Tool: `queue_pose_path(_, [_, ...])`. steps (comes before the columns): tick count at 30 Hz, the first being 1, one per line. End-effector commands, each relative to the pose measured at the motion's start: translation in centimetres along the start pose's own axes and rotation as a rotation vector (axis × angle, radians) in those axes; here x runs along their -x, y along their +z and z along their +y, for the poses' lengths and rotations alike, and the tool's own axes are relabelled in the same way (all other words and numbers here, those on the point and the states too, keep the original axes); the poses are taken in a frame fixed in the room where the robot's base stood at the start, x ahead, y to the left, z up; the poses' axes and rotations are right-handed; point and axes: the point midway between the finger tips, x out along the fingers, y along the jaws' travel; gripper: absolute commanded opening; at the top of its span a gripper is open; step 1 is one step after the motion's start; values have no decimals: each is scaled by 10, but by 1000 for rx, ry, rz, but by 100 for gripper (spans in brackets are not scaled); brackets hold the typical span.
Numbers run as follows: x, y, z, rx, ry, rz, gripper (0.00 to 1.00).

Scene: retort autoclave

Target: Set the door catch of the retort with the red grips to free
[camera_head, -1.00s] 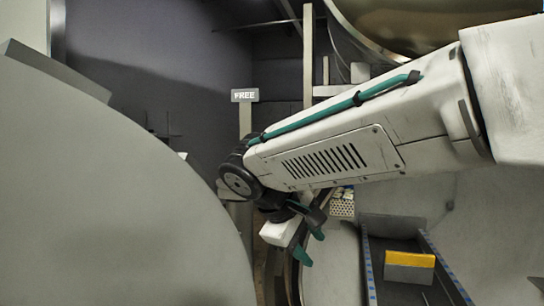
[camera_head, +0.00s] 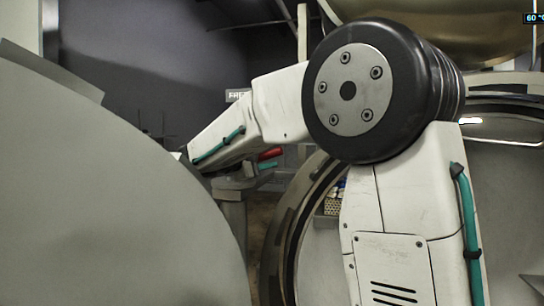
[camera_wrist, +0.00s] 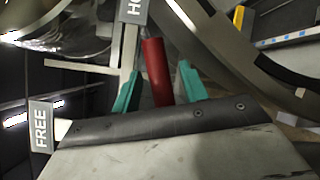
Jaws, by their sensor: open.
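The red grip (camera_wrist: 157,68) of the door catch stands between the two teal fingers of my gripper (camera_wrist: 160,78) in the wrist view. The jaws are open around it, with a gap to the right finger; contact on the left is unclear. In the head view the red grip (camera_head: 270,154) shows just below my forearm, and the fingers are mostly hidden. A FREE label (camera_wrist: 41,127) is at the left of the wrist view. Another label, reading "HO" before it is cut off (camera_wrist: 133,8), is at the top. The FREE sign (camera_head: 237,95) is partly covered by my arm in the head view.
A large grey rounded surface (camera_head: 110,210) fills the left of the head view, close to my forearm. A round retort opening (camera_head: 290,235) lies behind my arm. A pale post (camera_head: 303,40) stands at the back. A yellow piece (camera_wrist: 239,16) shows top right in the wrist view.

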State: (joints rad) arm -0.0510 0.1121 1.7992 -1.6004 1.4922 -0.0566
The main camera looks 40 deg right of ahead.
Motion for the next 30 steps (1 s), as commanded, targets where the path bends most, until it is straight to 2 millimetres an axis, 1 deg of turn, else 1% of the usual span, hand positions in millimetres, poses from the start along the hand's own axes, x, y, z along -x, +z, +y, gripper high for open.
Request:
queue_pose_path(1, [-8,0,0,0,-1,-3,43])
queue_pose_path(3, [-15,0,0,0,-1,-2,43])
queue_pose_path(6, [-21,0,0,0,-1,-1,43])
queue_pose_path(14, [-23,0,0,0,-1,1,43])
queue_pose_path(15, [-23,0,0,0,-1,1,40])
queue_pose_path(17, [-23,0,0,0,-1,1,24])
queue_pose_path(18, [-23,0,0,0,-1,1,13])
queue_pose_path(19, [-23,0,0,0,-1,1,4])
queue_pose_path(20, [-23,0,0,0,-1,1,0])
queue_pose_path(26, [-25,1,0,5,0,-3,0])
queue_pose_path(30, [-37,7,1,30,7,-25,0])
